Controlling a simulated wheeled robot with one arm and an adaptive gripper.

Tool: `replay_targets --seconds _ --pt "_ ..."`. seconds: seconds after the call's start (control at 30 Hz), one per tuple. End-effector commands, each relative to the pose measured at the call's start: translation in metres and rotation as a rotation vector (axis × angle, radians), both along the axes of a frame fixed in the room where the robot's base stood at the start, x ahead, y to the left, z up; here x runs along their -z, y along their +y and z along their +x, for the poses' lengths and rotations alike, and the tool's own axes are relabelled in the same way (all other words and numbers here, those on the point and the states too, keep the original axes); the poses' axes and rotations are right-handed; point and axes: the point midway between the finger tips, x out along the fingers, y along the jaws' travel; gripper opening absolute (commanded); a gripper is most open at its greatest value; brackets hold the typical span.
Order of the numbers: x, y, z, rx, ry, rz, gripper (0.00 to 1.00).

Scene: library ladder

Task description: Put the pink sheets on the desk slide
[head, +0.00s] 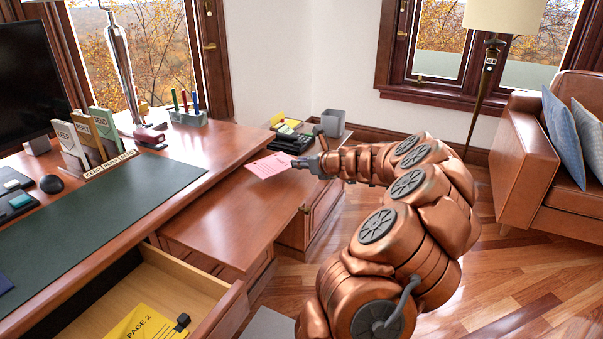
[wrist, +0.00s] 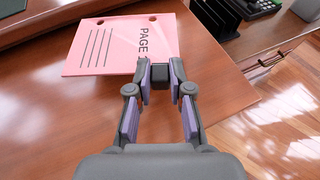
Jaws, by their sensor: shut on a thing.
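The pink sheets (head: 269,165) show a "PAGE" label, printed lines and two punched holes in the wrist view (wrist: 112,45). A black clip (wrist: 160,77) sits at their near edge. My gripper (head: 307,163) is shut on this clip, with one finger on each side of it. The desk slide (head: 225,215) is the brown wooden board pulled out from the desk. The sheets lie flat over its far part; I cannot tell whether they touch it. The slide also fills much of the wrist view (wrist: 60,115).
Yellow sheets (head: 140,325) marked "PAGE 2" lie in the open drawer (head: 100,300) below the desk (head: 190,141). Behind the slide stand a black desk phone (head: 290,138) and a grey bin (head: 333,122). The near part of the slide is bare.

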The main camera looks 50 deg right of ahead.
Motion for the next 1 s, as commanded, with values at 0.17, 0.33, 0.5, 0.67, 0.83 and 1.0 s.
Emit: replay_targets --seconds 0.17,0.33,0.5,0.67,0.83,1.0 --pt "0.029 0.0 0.0 0.0 0.0 0.002 0.0" --pt "0.036 0.0 -0.001 0.001 0.0 -0.001 0.0" --pt "0.035 0.0 -0.001 0.001 0.0 -0.001 0.0" --pt "0.038 0.0 -0.001 0.001 0.0 -0.002 0.0" --pt "0.038 0.0 -0.001 0.001 0.0 -0.002 0.34" --pt "0.038 0.0 -0.001 0.001 0.0 -0.002 0.45"
